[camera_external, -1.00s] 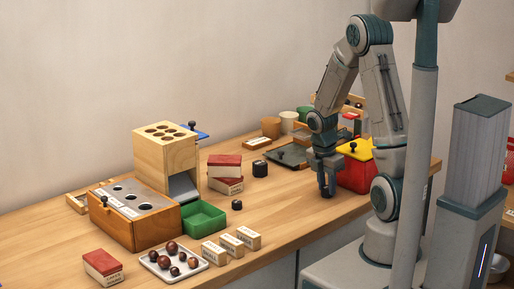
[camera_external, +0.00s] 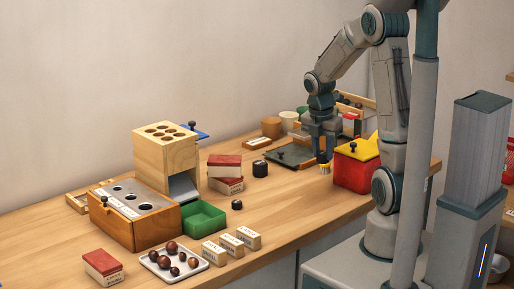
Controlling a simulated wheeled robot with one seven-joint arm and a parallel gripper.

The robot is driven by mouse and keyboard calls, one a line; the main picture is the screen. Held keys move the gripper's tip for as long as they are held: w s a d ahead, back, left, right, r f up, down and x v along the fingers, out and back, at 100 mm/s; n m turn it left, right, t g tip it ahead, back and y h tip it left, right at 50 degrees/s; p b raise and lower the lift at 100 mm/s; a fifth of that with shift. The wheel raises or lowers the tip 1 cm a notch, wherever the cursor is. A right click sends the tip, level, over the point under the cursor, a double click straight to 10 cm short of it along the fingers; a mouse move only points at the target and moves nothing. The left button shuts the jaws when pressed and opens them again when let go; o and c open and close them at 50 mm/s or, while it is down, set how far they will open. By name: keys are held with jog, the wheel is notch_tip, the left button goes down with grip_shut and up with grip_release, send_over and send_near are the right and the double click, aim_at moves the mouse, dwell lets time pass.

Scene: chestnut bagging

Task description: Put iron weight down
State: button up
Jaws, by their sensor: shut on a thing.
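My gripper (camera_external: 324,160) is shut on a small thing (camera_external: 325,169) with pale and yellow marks. It hangs just left of the red box (camera_external: 354,174) with the yellow lid. The thing is too small and too covered by the fingers to tell for sure that it is the iron weight. A black cylinder (camera_external: 260,169) with a pale mark stands right of the stacked red-topped boxes (camera_external: 225,168). A smaller dark piece (camera_external: 237,205) lies on the table (camera_external: 290,206) right of the green tray (camera_external: 204,222).
A dark flat tray (camera_external: 283,157) with a black knob lies left of my gripper. A wooden block with holes (camera_external: 163,155), a wooden box (camera_external: 135,222) and a white tray of chestnuts (camera_external: 157,267) stand to the left. The table's middle front is mostly clear.

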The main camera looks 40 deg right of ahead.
jog(key=w+a+f+n, duration=0.2)
jog(key=w+a, duration=0.1)
jog(key=w+a+f+n+b, duration=0.1)
jog(key=w+a+f+n, duration=0.1)
jog(key=w+a, duration=0.2)
jog(key=w+a+f+n, duration=0.2)
jog(key=w+a, duration=0.1)
jog(key=a, duration=0.1)
jog(key=shift+w+a+f+n+t+b, duration=0.1)
jog(key=shift+w+a+n+t+b, duration=0.1)
jog(key=shift+n+t+b, duration=0.2)
jog(key=shift+f+b, duration=0.3)
jog(key=shift+f, duration=1.65)
jog(key=shift+f, duration=0.15)
jog(key=o, duration=1.1)
jog(key=shift+s, duration=0.1)
